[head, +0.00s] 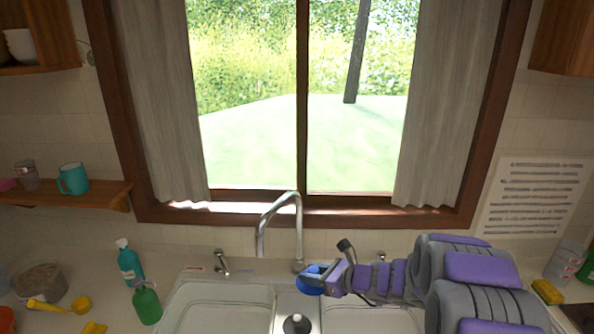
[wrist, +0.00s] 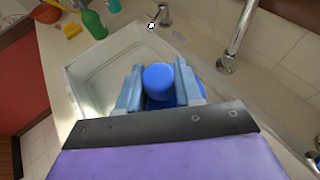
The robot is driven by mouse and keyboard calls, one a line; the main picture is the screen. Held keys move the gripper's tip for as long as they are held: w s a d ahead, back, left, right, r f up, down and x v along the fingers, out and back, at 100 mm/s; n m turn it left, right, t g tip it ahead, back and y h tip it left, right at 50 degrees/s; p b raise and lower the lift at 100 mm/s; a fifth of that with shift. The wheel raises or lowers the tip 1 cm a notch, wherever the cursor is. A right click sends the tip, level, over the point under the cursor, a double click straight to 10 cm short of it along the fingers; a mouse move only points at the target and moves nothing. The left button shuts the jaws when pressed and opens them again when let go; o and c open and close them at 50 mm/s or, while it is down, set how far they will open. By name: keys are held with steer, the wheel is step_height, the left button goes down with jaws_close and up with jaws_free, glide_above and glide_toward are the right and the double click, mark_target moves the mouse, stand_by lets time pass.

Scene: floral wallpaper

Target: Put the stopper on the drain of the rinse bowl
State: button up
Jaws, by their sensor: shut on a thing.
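My gripper (head: 318,279) is shut on a blue round piece (head: 310,287), which looks like the stopper. In the wrist view, the stopper (wrist: 159,82) has a rounded blue top and sits between the two fingers (wrist: 160,80). In the head view it is held in the air near the back of the sink, by the faucet base. The small middle bowl (head: 284,303), likely the rinse bowl, lies below and in front of it. A pale round piece with a dark knob (head: 297,323) shows in this bowl; I cannot tell if it covers the drain.
The faucet (head: 299,225) rises close behind my gripper, with a tap handle (head: 221,262) to its left. The left basin (head: 218,308) and right basin (head: 370,318) look empty. Green bottles (head: 147,304) stand left of the sink. A yellow sponge (head: 547,291) lies at right.

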steer(key=d+r+m+t+h, duration=0.1)
steer(key=r, duration=0.1)
steer(key=d+r+m+t+h, duration=0.1)
steer(key=r, duration=0.1)
steer(key=w+d+r+m+t+h, duration=0.1)
steer(key=d+r, duration=0.1)
steer(key=shift+w+d+m, duration=0.1)
steer(key=shift+m, duration=0.2)
steer(key=s+d+r+m+t+h, duration=0.1)
steer(key=d+r+m+t+h, duration=0.1)
steer(key=d+r+m+h, duration=0.2)
steer(key=shift+s+d+r, duration=0.4)
steer(key=shift+d+r, duration=0.1)
steer(key=shift+d, duration=0.2)
